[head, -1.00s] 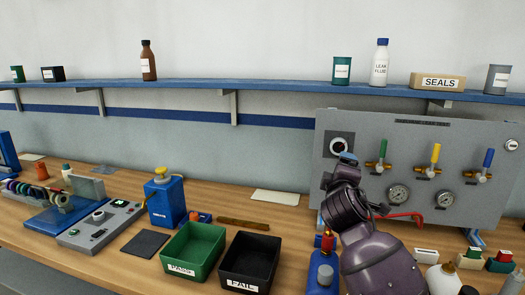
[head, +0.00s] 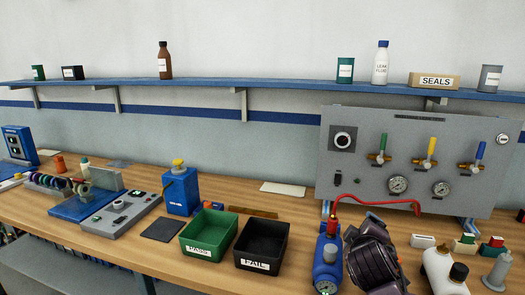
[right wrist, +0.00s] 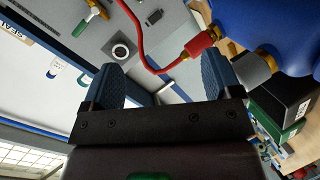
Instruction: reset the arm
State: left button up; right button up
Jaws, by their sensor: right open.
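My right arm (head: 370,255) shows as a dark purple wrist low in the head view, right of a blue pump-like cylinder (head: 326,265); its fingers cannot be made out there. In the right wrist view my right gripper (right wrist: 163,82) has two blue ridged fingers spread apart with nothing between them. A red hose (right wrist: 140,40) runs beyond the fingertips to a red connector and brass fitting on the blue cylinder (right wrist: 275,30). In the head view the hose (head: 375,203) crosses in front of the grey gauge panel (head: 450,130). My left gripper is in neither view.
Green PASS bin (head: 209,232) and black FAIL bin (head: 262,243) stand left of the blue cylinder. A cream-white cylinder (head: 440,270) and small blocks stand right of my arm. A blue shelf (head: 250,85) spans the wall above.

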jog(key=s+d+f+m+g+y, duration=0.1)
jog(key=s+d+f+m+g, duration=0.2)
jog(key=s+f, duration=0.7)
jog(key=s+f+m+g+y, duration=0.1)
jog(key=s+f+m+g, duration=0.25)
jog(key=s, duration=1.05)
jog(key=s+f+m+g+y, duration=0.2)
jog(key=s+f+m+g, duration=0.15)
jog(key=s, duration=0.95)
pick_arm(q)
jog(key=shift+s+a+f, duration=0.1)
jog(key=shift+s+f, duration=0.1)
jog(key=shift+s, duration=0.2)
pick_arm(e)
jog(key=w+f+n+t, duration=0.1)
jog(key=w+f+t, duration=0.6)
jog(key=f, duration=0.4)
jog(key=shift+w+d+n+t, duration=0.15)
jog(key=shift+d+n+t, duration=0.15)
jog(key=shift+d+t, duration=0.1)
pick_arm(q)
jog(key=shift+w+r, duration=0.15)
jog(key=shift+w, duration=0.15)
